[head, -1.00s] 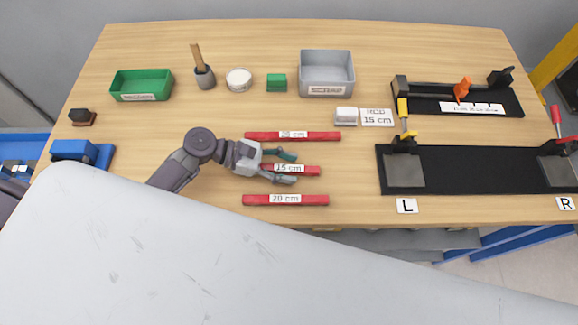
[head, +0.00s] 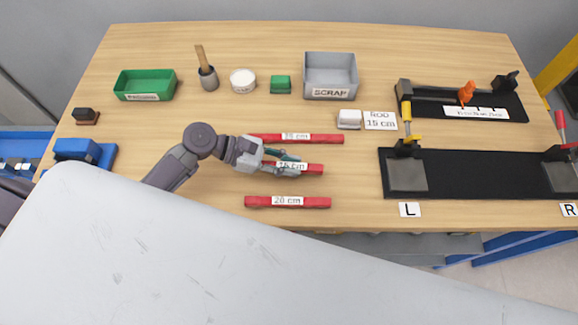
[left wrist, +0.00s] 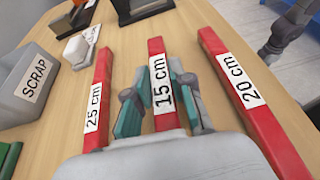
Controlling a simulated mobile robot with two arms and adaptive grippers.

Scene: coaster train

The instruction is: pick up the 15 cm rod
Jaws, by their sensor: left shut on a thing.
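The red 15 cm rod (head: 312,168) lies on the table between two other red rods, its white label partly covered by my left gripper in the head view. My left gripper (head: 290,163) is shut on this rod. In the left wrist view the 15 cm rod (left wrist: 158,62) runs between the two fingers (left wrist: 160,100), with its label facing up. I cannot tell whether the rod is clear of the table. The 25 cm rod (head: 325,139) lies behind it and the 20 cm rod (head: 312,202) in front. My right gripper is not in view.
A card reading ROD 15 cm (head: 380,120) lies right of the rods. The grey SCRAP bin (head: 330,93) stands behind. A black fixture (head: 470,170) with clamps takes up the right side.

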